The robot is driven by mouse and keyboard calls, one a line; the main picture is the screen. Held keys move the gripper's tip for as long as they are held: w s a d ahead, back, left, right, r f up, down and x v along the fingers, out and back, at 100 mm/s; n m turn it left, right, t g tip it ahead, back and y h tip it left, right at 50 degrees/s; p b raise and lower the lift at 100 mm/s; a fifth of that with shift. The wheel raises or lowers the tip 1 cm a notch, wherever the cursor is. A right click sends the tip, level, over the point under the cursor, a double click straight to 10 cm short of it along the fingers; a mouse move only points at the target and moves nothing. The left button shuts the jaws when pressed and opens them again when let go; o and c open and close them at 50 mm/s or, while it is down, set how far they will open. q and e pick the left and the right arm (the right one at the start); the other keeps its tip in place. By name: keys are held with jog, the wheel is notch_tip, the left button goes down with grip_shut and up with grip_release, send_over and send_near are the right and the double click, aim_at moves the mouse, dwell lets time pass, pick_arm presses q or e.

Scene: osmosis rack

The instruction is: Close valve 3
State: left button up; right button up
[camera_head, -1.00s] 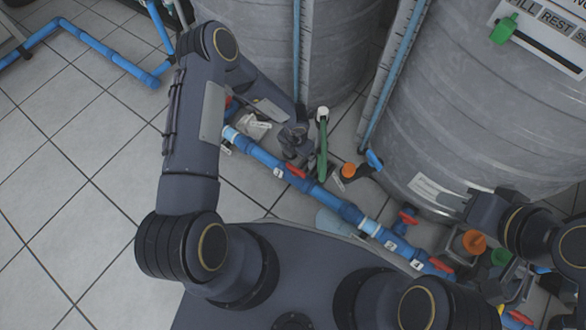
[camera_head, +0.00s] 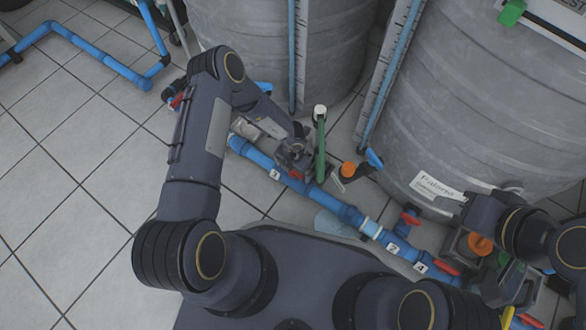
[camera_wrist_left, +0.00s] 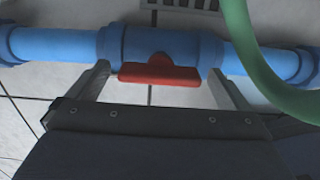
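A blue pipe (camera_head: 255,154) runs diagonally along the floor in front of the tanks. A red valve handle (camera_head: 296,174) sits on it beside a small white label (camera_head: 275,174) that seems to read 3. In the left wrist view the red handle (camera_wrist_left: 160,71) lies lengthwise along the pipe. My left gripper (camera_head: 295,157) is over this valve. Its fingers (camera_wrist_left: 158,78) are spread, one near each end of the handle, with no clear grip on it. My right gripper (camera_head: 478,212) is at the right by the tank; its fingers cannot be made out.
A green hose (camera_head: 320,150) stands close beside my left gripper and crosses the wrist view's right side. Two grey tanks (camera_head: 450,110) rise behind the pipe. Other red handles (camera_head: 447,268) and an orange cap (camera_head: 348,170) are to the right. Tiled floor at left is mostly clear.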

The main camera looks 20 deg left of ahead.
pick_arm(q)
jog(key=c, duration=0.9)
jog(key=shift+c, duration=0.2)
jog(key=shift+m, duration=0.3)
jog(key=shift+r+m+p, duration=0.1)
jog(key=shift+m+p, duration=0.6)
jog(key=shift+m, duration=0.2)
jog(key=m+p, duration=0.1)
jog(key=m, duration=0.2)
jog(key=shift+m, duration=0.3)
jog(key=m, duration=0.5)
jog(key=shift+p, duration=0.3)
jog(key=m, duration=0.6)
jog(key=shift+m, duration=0.4)
